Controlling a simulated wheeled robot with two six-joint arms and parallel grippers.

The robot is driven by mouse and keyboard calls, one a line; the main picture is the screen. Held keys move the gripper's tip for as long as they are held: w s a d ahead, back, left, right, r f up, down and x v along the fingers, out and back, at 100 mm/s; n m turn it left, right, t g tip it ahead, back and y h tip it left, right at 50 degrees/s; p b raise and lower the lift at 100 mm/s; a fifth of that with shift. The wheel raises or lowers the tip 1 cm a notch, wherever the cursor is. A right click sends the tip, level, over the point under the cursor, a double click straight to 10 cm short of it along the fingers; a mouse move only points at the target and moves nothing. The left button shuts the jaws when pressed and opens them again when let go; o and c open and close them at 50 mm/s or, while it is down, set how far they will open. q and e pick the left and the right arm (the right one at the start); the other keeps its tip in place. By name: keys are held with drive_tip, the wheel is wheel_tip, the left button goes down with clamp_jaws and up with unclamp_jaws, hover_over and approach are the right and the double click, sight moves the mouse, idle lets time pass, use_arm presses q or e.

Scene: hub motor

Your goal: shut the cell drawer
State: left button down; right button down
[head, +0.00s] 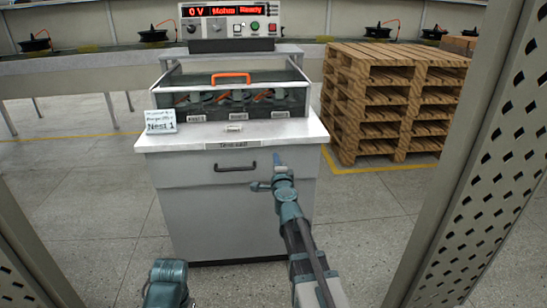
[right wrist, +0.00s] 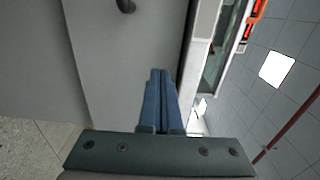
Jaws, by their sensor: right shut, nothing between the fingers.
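The cell drawer (head: 200,173) is the grey upper front of the cabinet, below the white top, with a dark bar handle (head: 235,166). Its front looks close to flush with the cabinet; I cannot tell whether a small gap is left. My right gripper (head: 278,168) is shut and empty, in front of the drawer's right part, right of the handle. In the right wrist view the blue fingers (right wrist: 159,75) lie together before the grey front, with the handle end (right wrist: 126,5) at the top edge. I cannot tell whether they touch it.
A clear-walled test box with an orange handle (head: 231,78) stands on the cabinet, with a red-lit control unit (head: 232,27) behind. Stacked wooden pallets (head: 385,100) are at right. Perforated posts (head: 470,170) flank the view.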

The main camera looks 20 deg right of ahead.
drive_tip(key=v, duration=1)
drive_tip(key=shift+s, duration=0.4)
drive_tip(key=shift+a, duration=0.1)
drive_tip(key=s+a+f+n+g+y+p, duration=0.1)
drive_tip(key=a+f+n+g+y, duration=0.2)
drive_tip(key=a+n+y, duration=0.7)
drive_tip(key=s+a+f+n+g+y, duration=0.2)
drive_tip(key=a+f+n, duration=0.3)
drive_tip(key=a, duration=1)
drive_tip(key=s+a+f+n+g+h, duration=0.2)
drive_tip(key=s+a+f+n+g, duration=0.5)
drive_tip(key=s+f, duration=0.25)
drive_tip(key=s+d+f+n+g+h+p, duration=0.1)
drive_tip(key=s+d+n+g+h, duration=0.15)
drive_tip(key=s, duration=0.25)
drive_tip(key=s+d+f+n+g+h, duration=0.1)
drive_tip(key=s+d+g+h, duration=0.2)
drive_tip(key=s, duration=0.2)
wheel_tip(320, 180, up, 38)
drive_tip(key=d+p, duration=0.1)
drive_tip(key=p, duration=3.7)
drive_tip(key=shift+s+h, duration=0.35)
drive_tip(key=shift+s, duration=0.15)
